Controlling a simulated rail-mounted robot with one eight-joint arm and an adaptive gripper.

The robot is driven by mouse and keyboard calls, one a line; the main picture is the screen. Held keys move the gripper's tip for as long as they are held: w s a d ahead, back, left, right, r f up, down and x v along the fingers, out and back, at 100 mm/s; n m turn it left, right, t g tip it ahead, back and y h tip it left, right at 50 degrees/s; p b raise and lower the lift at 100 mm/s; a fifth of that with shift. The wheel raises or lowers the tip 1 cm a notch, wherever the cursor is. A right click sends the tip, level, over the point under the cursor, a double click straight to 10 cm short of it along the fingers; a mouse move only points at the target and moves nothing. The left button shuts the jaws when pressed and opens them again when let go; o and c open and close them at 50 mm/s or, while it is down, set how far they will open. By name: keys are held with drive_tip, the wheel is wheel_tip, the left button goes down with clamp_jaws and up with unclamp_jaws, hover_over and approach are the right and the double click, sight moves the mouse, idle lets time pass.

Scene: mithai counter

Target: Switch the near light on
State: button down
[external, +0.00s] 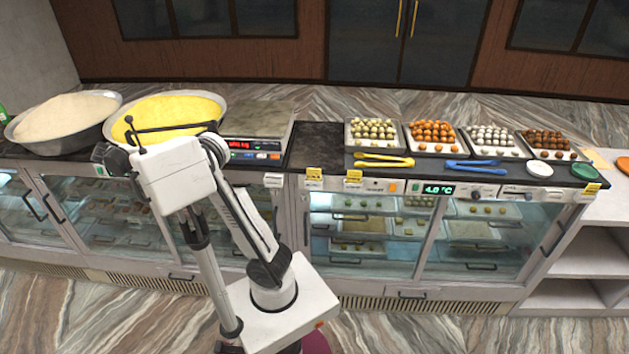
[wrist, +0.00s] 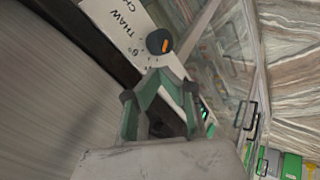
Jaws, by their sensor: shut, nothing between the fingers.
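My gripper (wrist: 162,76) shows in the wrist view with its green fingers brought together and nothing between them. A black knob with an orange mark (wrist: 160,41) is just beyond the fingertips, on a pale control panel (wrist: 118,35) lettered "THAW". I cannot tell whether the fingers touch the panel. In the external view my gripper is not clearly visible behind my arm. The counter's front strip there has an orange switch (external: 393,187), a green switch (external: 415,188) and a "4.0 °C" display (external: 439,190). I cannot read which control is the near light.
Sweets trays (external: 375,135), yellow tongs (external: 384,160) and blue tongs (external: 484,165) lie on the counter. Glass cases (external: 365,235) below look lit. Open floor (external: 430,325) lies in front.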

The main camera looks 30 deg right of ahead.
drive_tip(key=w+a+f+n+t+h+p, duration=0.1)
drive_tip(key=w+a+h, duration=0.15)
drive_tip(key=a, duration=0.35)
drive_tip(key=w+a+n+t+h+p, duration=0.1)
drive_tip(key=w+a+n+t, duration=0.1)
drive_tip(key=w+a, duration=0.35)
drive_tip(key=n+t+h+p, duration=0.2)
drive_tip(key=t, duration=0.1)
approach(102, 174)
drive_tip(key=f+v, duration=0.1)
drive_tip(key=v, duration=0.5)
drive_tip(key=shift+s+a+r, duration=0.1)
drive_tip(key=shift+s+a, duration=0.05)
drive_tip(key=shift+s, duration=0.1)
drive_tip(key=shift+w, duration=0.1)
drive_tip(key=x, duration=0.4)
drive_tip(key=p+x, duration=0.1)
drive_tip(key=x, duration=0.4)
drive_tip(key=p+x, duration=0.1)
drive_tip(key=x, duration=0.3)
drive_tip(key=shift+w+d+r, duration=0.25)
drive_tip(key=shift+w+d, duration=0.05)
drive_tip(key=shift+d, duration=0.05)
drive_tip(key=shift+a, duration=0.1)
